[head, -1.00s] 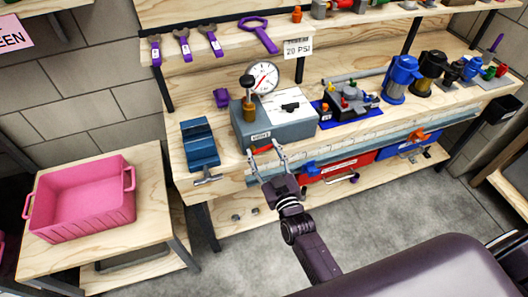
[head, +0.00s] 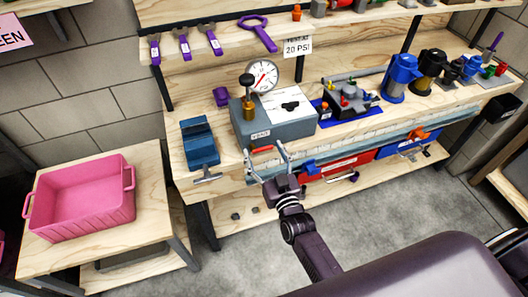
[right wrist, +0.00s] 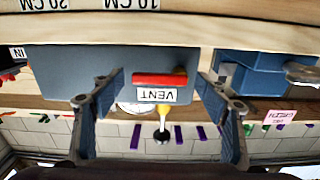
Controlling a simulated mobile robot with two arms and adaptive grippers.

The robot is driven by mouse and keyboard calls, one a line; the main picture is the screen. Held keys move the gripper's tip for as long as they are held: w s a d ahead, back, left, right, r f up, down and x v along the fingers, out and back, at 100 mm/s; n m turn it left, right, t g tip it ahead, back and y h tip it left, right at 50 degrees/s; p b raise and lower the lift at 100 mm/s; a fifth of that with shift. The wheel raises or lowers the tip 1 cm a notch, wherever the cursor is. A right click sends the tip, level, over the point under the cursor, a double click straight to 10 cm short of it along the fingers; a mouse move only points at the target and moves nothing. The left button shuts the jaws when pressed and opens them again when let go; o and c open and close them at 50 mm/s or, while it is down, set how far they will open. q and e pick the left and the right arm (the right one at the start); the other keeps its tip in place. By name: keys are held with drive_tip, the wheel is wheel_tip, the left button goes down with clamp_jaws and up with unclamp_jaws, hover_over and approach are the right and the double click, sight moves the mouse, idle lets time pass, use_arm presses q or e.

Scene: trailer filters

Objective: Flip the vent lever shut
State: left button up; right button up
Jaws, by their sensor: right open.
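The grey test box (head: 275,128) stands at the front of the workbench, with a gauge on top and a VENT label (head: 260,134) on its front. The red vent lever (head: 262,149) is low on that front. In the right wrist view, which is upside down, the lever (right wrist: 165,79) lies horizontally beside the VENT label (right wrist: 155,95). My right gripper (head: 264,149) is open in front of the box, its fingers (right wrist: 160,78) on either side of the lever with a gap to each end. My left gripper is out of view.
A blue vise (head: 200,145) stands left of the box. A device on a blue mat (head: 347,113) is to the right. Red (head: 335,168) and blue (head: 410,143) bins sit under the bench top. A pink crate (head: 80,205) is on the low table at left.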

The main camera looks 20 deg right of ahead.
drive_tip(key=shift+s, duration=0.1)
drive_tip(key=s, duration=1.1)
drive_tip(key=shift+s+d, duration=0.2)
drive_tip(key=shift+s, duration=0.2)
drive_tip(key=s+f+n+g, duration=0.1)
drive_tip(key=s+f+g, duration=0.3)
drive_tip(key=f, duration=0.6)
drive_tip(key=s+a+f+g+y, duration=0.15)
drive_tip(key=s+f, duration=0.35)
drive_tip(key=f, duration=0.6)
drive_tip(key=s+f+n+g+h, duration=0.1)
drive_tip(key=s+f+g, duration=0.35)
drive_tip(key=f, duration=0.55)
drive_tip(key=s+d+f+g, duration=0.2)
drive_tip(key=s+f, duration=0.3)
drive_tip(key=s, duration=0.3)
drive_tip(key=s+d+f+g, duration=0.2)
drive_tip(key=s+d+f, duration=0.1)
drive_tip(key=s, duration=0.5)
drive_tip(key=s+d+f+g+h, duration=0.1)
drive_tip(key=s+d+f+g, duration=0.1)
drive_tip(key=s+f, duration=0.4)
drive_tip(key=s+g, duration=0.1)
drive_tip(key=s, duration=0.2)
drive_tip(key=shift+d+f, duration=0.3)
drive_tip(key=shift+f, duration=0.05)
drive_tip(key=shift+w, duration=0.1)
